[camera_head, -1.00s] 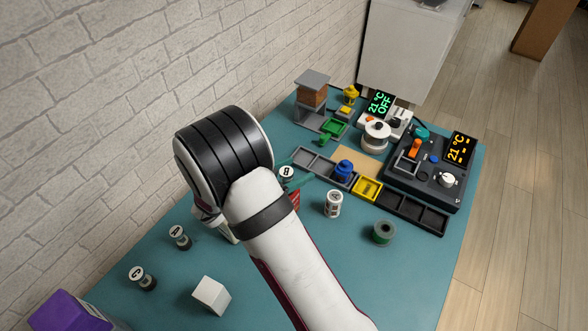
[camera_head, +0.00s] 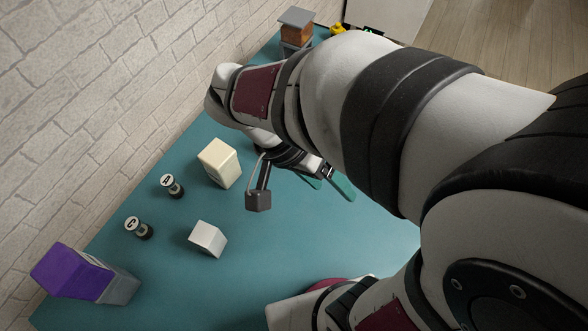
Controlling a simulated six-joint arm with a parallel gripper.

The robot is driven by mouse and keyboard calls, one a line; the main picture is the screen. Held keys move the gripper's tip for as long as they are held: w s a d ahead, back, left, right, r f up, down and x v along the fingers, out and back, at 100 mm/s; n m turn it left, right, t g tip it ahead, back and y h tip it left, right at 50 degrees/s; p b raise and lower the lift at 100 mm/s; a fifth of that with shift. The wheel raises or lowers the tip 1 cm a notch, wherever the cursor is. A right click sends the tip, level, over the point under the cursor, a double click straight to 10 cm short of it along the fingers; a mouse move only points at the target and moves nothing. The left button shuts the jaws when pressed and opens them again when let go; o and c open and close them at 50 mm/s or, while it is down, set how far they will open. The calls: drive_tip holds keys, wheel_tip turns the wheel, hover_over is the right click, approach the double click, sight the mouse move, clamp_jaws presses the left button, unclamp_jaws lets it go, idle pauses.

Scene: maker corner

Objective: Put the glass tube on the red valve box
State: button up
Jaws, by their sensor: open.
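My gripper (camera_head: 328,185) reaches over the middle of the teal table, with its green-tipped fingers pointing down and to the right. It is open, and I see nothing between the fingers. I cannot make out a glass tube or a red valve box for sure in the head view. My arm covers the right and far parts of the table, so either may be hidden there. Two small dark cylinders with white lettered tops, A (camera_head: 172,186) and C (camera_head: 138,228), stand left of the gripper; whether they are glass is unclear.
A cream block (camera_head: 219,162) and a white block (camera_head: 208,239) stand left of my gripper. A purple and grey box (camera_head: 75,273) is at the near left. The brick wall (camera_head: 90,110) borders the table's left side. Bare teal table (camera_head: 290,245) lies below the gripper.

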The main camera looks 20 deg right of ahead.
drive_tip(key=s+a+r+n+t+y, duration=0.1)
drive_tip(key=s+a+n+y, duration=0.2)
drive_tip(key=s+a+y, duration=0.3)
drive_tip(key=shift+s+n+t+y, duration=0.4)
drive_tip(key=shift+s+y, duration=0.25)
drive_tip(key=shift+y, duration=0.05)
